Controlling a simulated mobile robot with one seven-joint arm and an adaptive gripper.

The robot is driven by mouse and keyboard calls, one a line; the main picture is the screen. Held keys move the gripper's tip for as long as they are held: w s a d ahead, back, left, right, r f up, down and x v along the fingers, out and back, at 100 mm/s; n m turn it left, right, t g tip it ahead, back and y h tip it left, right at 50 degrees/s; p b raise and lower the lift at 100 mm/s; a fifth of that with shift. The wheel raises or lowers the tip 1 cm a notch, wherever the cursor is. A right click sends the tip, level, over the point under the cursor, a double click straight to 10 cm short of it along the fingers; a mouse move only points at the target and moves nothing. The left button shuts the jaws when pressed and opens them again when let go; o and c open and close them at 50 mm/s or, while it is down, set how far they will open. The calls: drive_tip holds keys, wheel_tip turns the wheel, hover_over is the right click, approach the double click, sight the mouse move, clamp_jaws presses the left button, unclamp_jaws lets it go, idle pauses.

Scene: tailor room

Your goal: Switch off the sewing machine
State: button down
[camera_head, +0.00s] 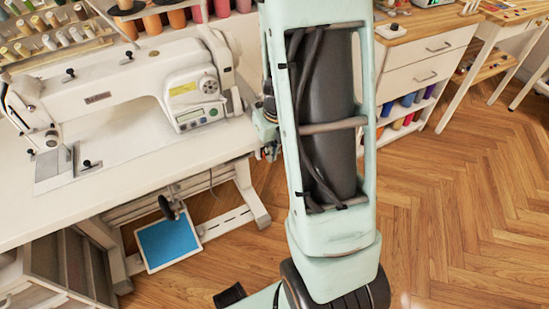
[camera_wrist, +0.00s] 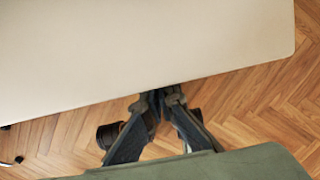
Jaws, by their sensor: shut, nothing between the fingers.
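The white sewing machine (camera_head: 125,88) stands on a white table (camera_head: 130,185) at the left of the head view. Its right end has a round dial and a small panel (camera_head: 192,117) with buttons and a display. I cannot make out which part is the power switch. My gripper (camera_wrist: 160,93) is shut and empty in the wrist view, its fingertips at the edge of a pale flat panel (camera_wrist: 130,50), which looks like part of the table. Whether they touch it is unclear. In the head view my arm hides most of the gripper, near the table's right end.
A blue foot pedal (camera_head: 170,242) lies under the table. Thread spools (camera_head: 60,38) stand behind the machine. A white drawer cabinet (camera_head: 425,62) stands at the right, with spools on its lower shelf. Wooden floor (camera_head: 470,200) is open at the lower right.

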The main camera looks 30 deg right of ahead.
drive_tip(key=shift+w+r+p, duration=0.2)
drive_tip(key=shift+r+p, duration=0.65)
drive_tip(key=shift+p, duration=0.2)
drive_tip(key=shift+s, duration=0.1)
